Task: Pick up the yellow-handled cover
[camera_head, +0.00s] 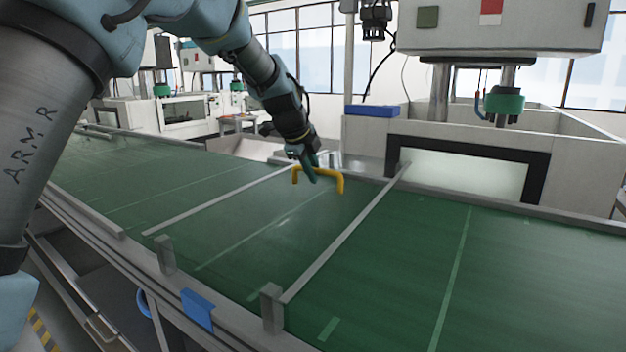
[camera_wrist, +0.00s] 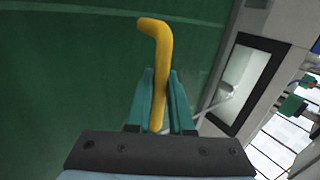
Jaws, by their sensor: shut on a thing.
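The cover's yellow handle (camera_head: 333,174) is a bent bar at the far edge of the long green surface, near the middle of the head view. My gripper (camera_head: 313,172) is shut on this bar from above. In the wrist view the yellow handle (camera_wrist: 157,50) runs between the two green fingers of my gripper (camera_wrist: 160,75), its bent end beyond the tips. The green surface (camera_wrist: 70,70) lies behind it. I cannot tell where the cover's own panel ends, or whether it is raised.
Metal strips (camera_head: 345,236) cross the green surface (camera_head: 262,232) on both sides of the handle. A white machine (camera_head: 370,135) with a dark-framed window (camera_head: 465,174) stands behind it. A blue clip (camera_head: 198,308) sits on the front rail. The green surface at right is clear.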

